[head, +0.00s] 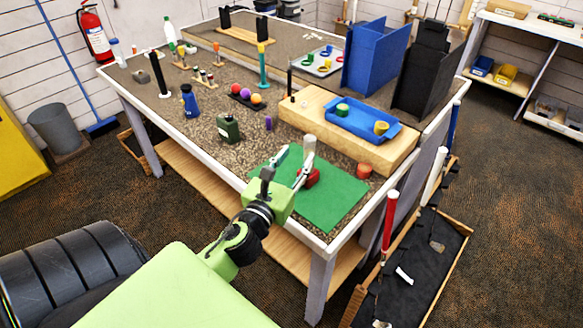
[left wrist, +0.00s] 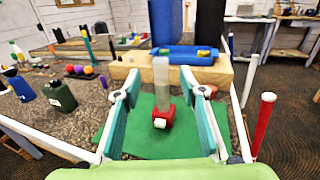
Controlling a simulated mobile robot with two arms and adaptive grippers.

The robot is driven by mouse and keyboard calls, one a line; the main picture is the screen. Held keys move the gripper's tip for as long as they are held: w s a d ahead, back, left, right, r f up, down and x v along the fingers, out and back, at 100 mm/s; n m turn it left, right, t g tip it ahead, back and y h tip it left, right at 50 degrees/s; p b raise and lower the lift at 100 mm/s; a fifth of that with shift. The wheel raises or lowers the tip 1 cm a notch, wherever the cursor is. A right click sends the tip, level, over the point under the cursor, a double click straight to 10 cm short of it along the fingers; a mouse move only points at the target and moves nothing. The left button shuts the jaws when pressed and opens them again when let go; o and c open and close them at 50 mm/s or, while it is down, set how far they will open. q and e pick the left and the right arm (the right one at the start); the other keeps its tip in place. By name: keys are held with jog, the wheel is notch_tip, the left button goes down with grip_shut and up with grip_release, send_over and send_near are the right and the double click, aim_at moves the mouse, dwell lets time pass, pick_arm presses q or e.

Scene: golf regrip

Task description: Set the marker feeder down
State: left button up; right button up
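The marker feeder, a pale grey upright tube on a red base (head: 311,179), stands on the green mat (head: 335,207) near the table's front right corner. It also shows in the left wrist view, with its tube (left wrist: 161,85) upright and a small white piece at the front of the base. My left gripper (head: 293,165) is open, low over the mat in front of the feeder. In the left wrist view its two fingers stand apart on either side of the feeder, with gaps on both sides. My right gripper is not in view.
Behind the mat a wooden block (head: 310,113) carries a blue tray (head: 350,126) with small cups. A dark green canister (head: 228,128) and a purple piece (head: 268,124) stand to the left.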

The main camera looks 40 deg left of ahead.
pick_arm(q)
jog(key=shift+v, duration=1.1)
